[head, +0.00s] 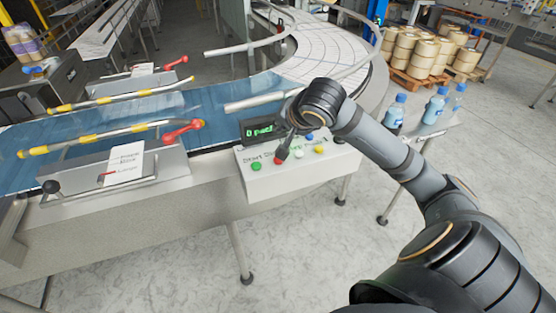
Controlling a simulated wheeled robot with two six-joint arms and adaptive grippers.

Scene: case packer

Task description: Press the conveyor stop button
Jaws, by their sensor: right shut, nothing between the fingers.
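The control panel (262,185) is a light sloped box at the conveyor's front edge, with a row of coloured buttons. A green button (256,166) is at its left, under lettering that reads "Start". The red stop button (278,160) is just right of it. My right gripper (284,150) reaches in from the right and is shut and empty. Its tips are right at the red button and partly cover the label above it. I cannot tell whether they touch the button or hover over it. My left gripper is not in view.
White (299,154), yellow (318,149) and blue (309,136) buttons sit close to the right. A dark display with green text (261,128) stands behind. The blue conveyor belt (228,96) has yellow-ended rails. Bottles (434,106) stand at the right.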

